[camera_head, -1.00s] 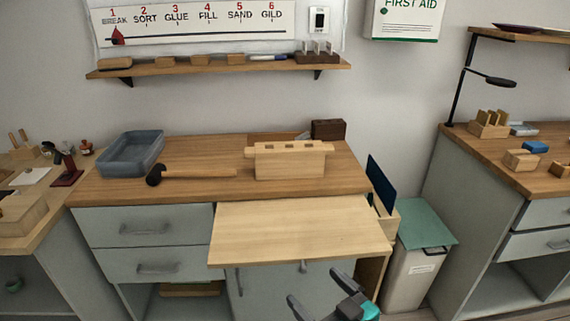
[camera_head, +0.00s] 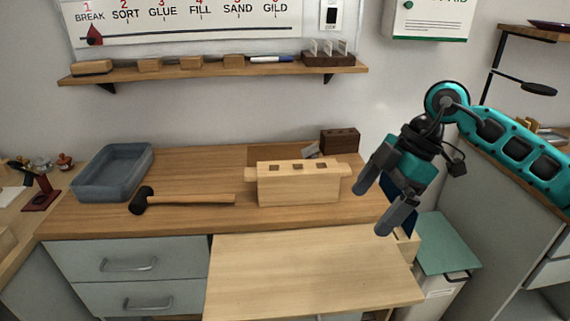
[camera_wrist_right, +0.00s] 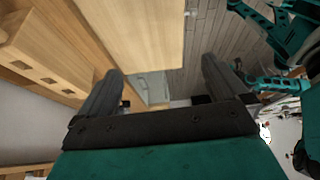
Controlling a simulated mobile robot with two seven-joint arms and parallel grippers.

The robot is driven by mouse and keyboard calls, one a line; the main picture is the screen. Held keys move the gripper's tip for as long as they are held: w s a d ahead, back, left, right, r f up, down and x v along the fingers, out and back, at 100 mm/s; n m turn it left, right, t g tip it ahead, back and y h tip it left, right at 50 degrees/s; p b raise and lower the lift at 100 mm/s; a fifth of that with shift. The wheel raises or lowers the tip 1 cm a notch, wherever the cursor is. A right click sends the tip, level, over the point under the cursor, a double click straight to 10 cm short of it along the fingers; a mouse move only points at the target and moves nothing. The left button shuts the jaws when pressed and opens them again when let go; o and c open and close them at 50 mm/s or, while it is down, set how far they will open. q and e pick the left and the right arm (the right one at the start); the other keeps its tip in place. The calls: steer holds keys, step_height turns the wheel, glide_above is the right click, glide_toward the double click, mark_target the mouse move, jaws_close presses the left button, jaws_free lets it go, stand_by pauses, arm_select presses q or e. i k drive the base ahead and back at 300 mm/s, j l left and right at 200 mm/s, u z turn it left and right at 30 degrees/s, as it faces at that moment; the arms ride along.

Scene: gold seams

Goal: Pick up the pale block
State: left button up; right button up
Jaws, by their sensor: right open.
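The pale block (camera_head: 298,184) is a light wooden piece with square holes along its top and a tab at each end. It stands on the workbench, near the front edge. In the right wrist view its holed side (camera_wrist_right: 45,62) shows at the left. My right gripper (camera_head: 374,211) is in the air to the right of the block, with its fingers apart and nothing between them. Its fingers also show in the right wrist view (camera_wrist_right: 155,85). My left gripper is not in view.
A mallet (camera_head: 190,200) and a grey-blue tray (camera_head: 112,172) lie left of the block. A dark brown holed block (camera_head: 340,141) stands behind it. A pale pull-out board (camera_head: 310,270) juts out in front. A shelf (camera_head: 215,72) hangs above.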

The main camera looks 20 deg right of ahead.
mark_target(290, 183)
steer(key=i, duration=0.9)
